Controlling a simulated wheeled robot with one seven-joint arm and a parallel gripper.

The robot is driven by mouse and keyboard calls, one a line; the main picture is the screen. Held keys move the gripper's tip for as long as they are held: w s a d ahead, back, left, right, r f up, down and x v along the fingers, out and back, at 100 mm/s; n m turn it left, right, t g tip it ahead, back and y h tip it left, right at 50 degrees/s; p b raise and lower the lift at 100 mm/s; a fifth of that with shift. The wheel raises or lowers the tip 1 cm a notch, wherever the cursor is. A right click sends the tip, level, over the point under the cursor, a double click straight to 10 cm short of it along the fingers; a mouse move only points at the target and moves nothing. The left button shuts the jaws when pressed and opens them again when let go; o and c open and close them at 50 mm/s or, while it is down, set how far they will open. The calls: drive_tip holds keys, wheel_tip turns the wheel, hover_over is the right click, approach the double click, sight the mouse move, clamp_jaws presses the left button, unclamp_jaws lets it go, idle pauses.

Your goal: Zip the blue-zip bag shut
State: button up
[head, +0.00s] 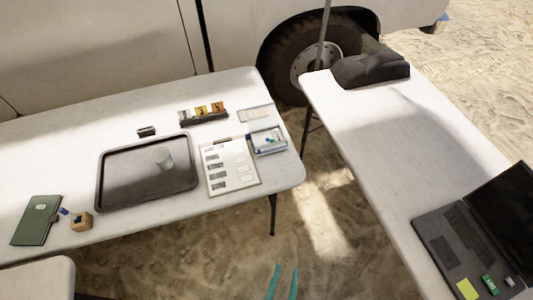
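A small clear bag (268,141) with a blue edge lies near the right end of the left table (278,181). It looks like the blue-zip bag, with small dark and bluish shapes in or on it. Whether its zip is open or shut is too small to tell. My gripper (283,282) shows two teal fingers at the bottom edge of the view. The fingers are apart with bare ground between them, and nothing is held. The gripper is below and apart from the table and the bag.
A green book (36,220) lies left. The right table (375,130) holds a laptop (455,240). Sandy ground separates the tables.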

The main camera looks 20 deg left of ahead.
drive_tip(key=w+a+f+y, duration=0.1)
drive_tip(key=w+f, duration=0.3)
drive_tip(key=w, duration=0.5)
drive_tip(key=n+g+y, duration=0.4)
drive_tip(key=n+y, duration=0.3)
approach(259, 150)
drive_tip(key=x, duration=0.7)
drive_tip(key=shift+w+a+f, duration=0.15)
drive_tip(key=shift+w+f, duration=0.05)
clamp_jaws()
